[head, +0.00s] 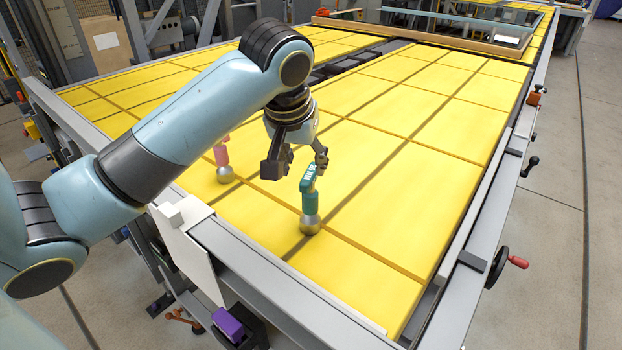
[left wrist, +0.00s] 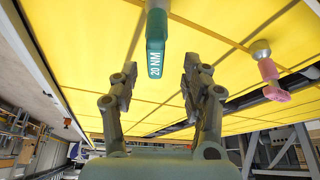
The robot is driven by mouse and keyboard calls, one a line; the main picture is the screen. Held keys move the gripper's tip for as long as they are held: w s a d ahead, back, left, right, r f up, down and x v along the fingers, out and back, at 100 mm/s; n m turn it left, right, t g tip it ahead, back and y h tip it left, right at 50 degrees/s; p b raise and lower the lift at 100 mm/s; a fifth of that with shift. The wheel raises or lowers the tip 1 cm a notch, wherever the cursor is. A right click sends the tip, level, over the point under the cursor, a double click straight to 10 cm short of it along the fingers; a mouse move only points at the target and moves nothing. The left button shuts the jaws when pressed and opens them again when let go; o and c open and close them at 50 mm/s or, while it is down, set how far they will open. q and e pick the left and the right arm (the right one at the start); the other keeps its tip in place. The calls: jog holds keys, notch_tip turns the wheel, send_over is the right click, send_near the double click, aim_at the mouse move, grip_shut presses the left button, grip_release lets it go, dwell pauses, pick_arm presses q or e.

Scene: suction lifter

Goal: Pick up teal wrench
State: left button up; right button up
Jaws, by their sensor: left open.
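The teal wrench (head: 308,200) stands on the yellow table top (head: 400,190) on a round metal base, its head up. The right gripper is not in view.
A pink tool (head: 222,158) on a similar metal base stands to the left of the teal wrench; it also shows in the left wrist view (left wrist: 270,75). A grey rail (head: 270,275) edges the table. The yellow surface to the right is clear.

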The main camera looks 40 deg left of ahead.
aim_at(309, 173)
pick_arm(q)
jog(key=x, duration=0.2)
jog(key=p+x, duration=0.1)
jog(key=x, duration=0.1)
jog(key=shift+w+d+f, duration=0.1)
jog(key=shift+w+f, duration=0.05)
jog(key=shift+w, duration=0.25)
jog(key=shift+w+f, duration=0.2)
jog(key=shift+f, duration=0.35)
jog(key=c, duration=0.9)
grip_shut()
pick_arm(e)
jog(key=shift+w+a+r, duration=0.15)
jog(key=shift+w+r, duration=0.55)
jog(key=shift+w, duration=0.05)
